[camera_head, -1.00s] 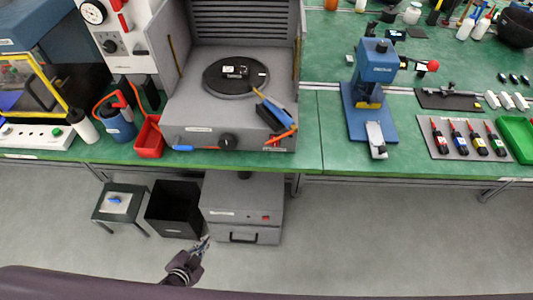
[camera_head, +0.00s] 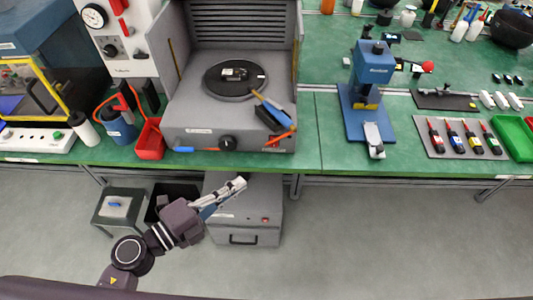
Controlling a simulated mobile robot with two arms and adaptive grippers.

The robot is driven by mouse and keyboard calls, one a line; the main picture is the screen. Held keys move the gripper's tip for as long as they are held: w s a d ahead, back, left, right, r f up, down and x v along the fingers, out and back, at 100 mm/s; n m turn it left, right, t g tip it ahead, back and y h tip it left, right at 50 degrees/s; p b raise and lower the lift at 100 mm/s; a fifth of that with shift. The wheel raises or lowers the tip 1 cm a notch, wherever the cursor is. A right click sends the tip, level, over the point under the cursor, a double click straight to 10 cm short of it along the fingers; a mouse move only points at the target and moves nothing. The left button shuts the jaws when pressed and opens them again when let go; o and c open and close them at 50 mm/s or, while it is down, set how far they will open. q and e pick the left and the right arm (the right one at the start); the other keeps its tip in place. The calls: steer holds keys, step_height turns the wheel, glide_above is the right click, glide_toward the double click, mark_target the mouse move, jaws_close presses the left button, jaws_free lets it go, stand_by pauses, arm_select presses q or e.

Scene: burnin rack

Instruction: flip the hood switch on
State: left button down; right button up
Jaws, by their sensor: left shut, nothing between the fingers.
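A grey hood (camera_head: 180,115) with a louvred back and a round black turntable stands on the green bench. Its front panel carries a black knob (camera_head: 228,143). Under the bench a grey box (camera_head: 230,225) stands on the floor, with a small red switch (camera_head: 265,219) on its front. I cannot tell the switch's position at this size. My left gripper (camera_head: 238,184) is shut and empty. Its fingertips point up and right, showing in front of the box's upper part, left of and above the red switch. My right gripper is out of view.
A black bin (camera_head: 165,192), partly hidden by my arm, and a small stool (camera_head: 120,205) are left of the box. The bench's front edge (camera_head: 330,168) runs above. A red tray (camera_head: 150,140) stands left of the hood. The floor to the right is clear.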

arm_select(q)
steer(key=shift+w+d, duration=0.1)
steer(key=shift+w, duration=0.05)
steer(key=p, duration=0.2)
glide_toward(278, 147)
steer(key=x, duration=0.5)
steer(key=shift+s+d+r, duration=0.15)
steer(key=shift+s+d, duration=0.2)
steer(key=shift+w, duration=0.65)
